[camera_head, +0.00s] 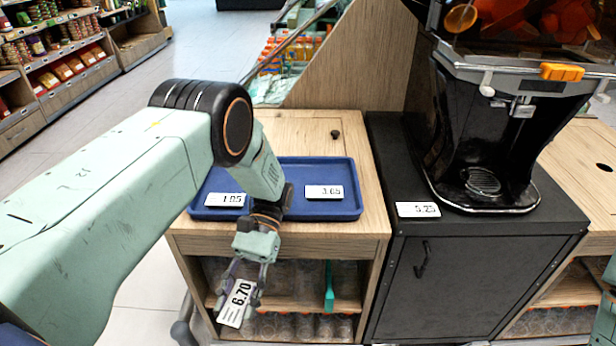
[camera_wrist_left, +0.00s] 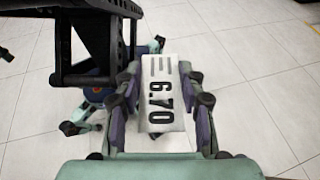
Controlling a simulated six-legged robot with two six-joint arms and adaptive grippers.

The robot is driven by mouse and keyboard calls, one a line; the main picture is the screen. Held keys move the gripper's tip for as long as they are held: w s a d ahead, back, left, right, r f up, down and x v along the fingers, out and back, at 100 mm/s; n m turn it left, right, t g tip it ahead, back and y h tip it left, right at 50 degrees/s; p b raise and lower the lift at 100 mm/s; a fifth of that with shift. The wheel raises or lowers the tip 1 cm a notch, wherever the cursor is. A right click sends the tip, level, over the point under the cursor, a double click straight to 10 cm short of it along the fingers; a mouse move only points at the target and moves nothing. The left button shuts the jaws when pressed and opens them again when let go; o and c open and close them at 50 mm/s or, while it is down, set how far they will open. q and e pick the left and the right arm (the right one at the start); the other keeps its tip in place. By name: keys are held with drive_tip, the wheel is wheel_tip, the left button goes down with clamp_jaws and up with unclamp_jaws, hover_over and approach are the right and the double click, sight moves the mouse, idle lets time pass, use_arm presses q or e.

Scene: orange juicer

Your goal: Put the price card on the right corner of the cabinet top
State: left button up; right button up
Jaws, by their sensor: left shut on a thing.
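My left gripper (camera_head: 250,288) is shut on a white price card (camera_head: 237,303) reading 6.70. It holds the card tilted in front of the wooden cabinet, below the level of its top. In the left wrist view the card (camera_wrist_left: 163,95) sits between the two fingers of the gripper (camera_wrist_left: 160,115). The wooden cabinet top (camera_head: 290,127) carries a blue tray. The black cabinet top (camera_head: 385,150) stands to its right, with a 5.25 card (camera_head: 418,210) at its front left. My right gripper is not in view.
The blue tray (camera_head: 300,213) holds a 1.85 card (camera_head: 225,199) and a 3.65 card (camera_head: 324,192). A black juicer (camera_head: 500,130) stands on the black cabinet. The black top's front right is bare. Shelves of clear cups (camera_head: 300,280) are below the wooden top.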

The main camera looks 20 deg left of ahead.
use_arm(q)
drive_tip(key=w+d+r+n+t+h, duration=0.35)
drive_tip(key=d+n+t+h, duration=0.7)
drive_tip(key=n, duration=0.45)
drive_tip(key=w+a+r+n+t, duration=0.1)
drive_tip(key=n+t, duration=0.2)
drive_tip(key=w+a+r+n+t, duration=0.1)
drive_tip(key=n+t, duration=0.2)
drive_tip(key=t, duration=0.1)
drive_tip(key=w+a+r+n+t, duration=0.1)
drive_tip(key=n+t, duration=0.2)
drive_tip(key=t, duration=0.1)
drive_tip(key=shift+a+n, duration=0.3)
drive_tip(key=shift+a, duration=0.1)
